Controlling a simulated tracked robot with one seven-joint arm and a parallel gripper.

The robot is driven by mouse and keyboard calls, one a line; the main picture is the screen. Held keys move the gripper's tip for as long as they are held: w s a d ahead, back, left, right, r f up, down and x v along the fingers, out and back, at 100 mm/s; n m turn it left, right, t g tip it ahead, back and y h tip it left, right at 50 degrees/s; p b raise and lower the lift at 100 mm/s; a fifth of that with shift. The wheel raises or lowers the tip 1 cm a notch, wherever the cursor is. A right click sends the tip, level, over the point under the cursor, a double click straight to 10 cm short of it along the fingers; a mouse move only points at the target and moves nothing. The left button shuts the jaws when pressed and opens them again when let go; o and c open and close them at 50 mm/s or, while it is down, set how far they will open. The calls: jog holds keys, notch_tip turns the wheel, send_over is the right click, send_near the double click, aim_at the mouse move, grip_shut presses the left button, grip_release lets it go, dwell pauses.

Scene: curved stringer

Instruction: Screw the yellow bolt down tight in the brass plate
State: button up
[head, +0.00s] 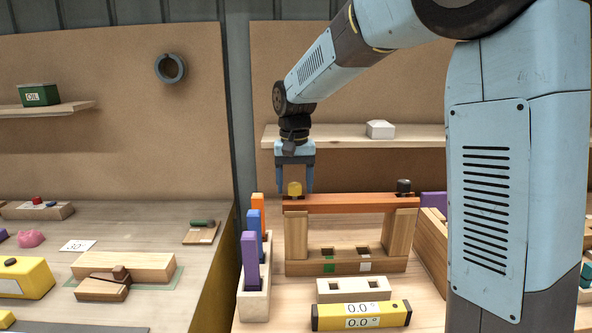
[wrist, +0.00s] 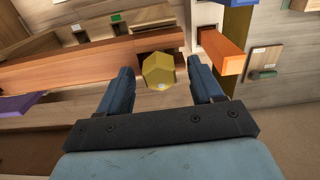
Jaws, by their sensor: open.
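The yellow bolt (head: 294,188) with a hexagonal head stands at the left end of an orange-red beam (head: 345,204). In the wrist view the bolt head (wrist: 158,70) shows between my fingers, with a gap on each side. My gripper (head: 295,191) points down over the bolt, open, one finger on each side. It also shows in the wrist view (wrist: 161,72). I cannot make out the brass plate; the bolt's shank and what is under its head are hidden.
Two wooden posts (head: 403,238) carry the beam, and a dark knob (head: 404,187) stands at its right end. Purple, blue and orange upright pieces (head: 258,202) stand close to the left. A yellow level (head: 361,315) lies in front. A shelf (head: 340,142) is behind.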

jog(key=shift+f, duration=0.4)
jog(key=c, duration=1.2)
jog(key=m, duration=0.4)
jog(key=shift+d+f, duration=0.15)
jog(key=shift+d, duration=0.05)
jog(key=m, duration=0.4)
jog(key=shift+s+d+f, duration=0.15)
jog(key=shift+s+d, duration=0.05)
jog(key=shift+d, duration=0.05)
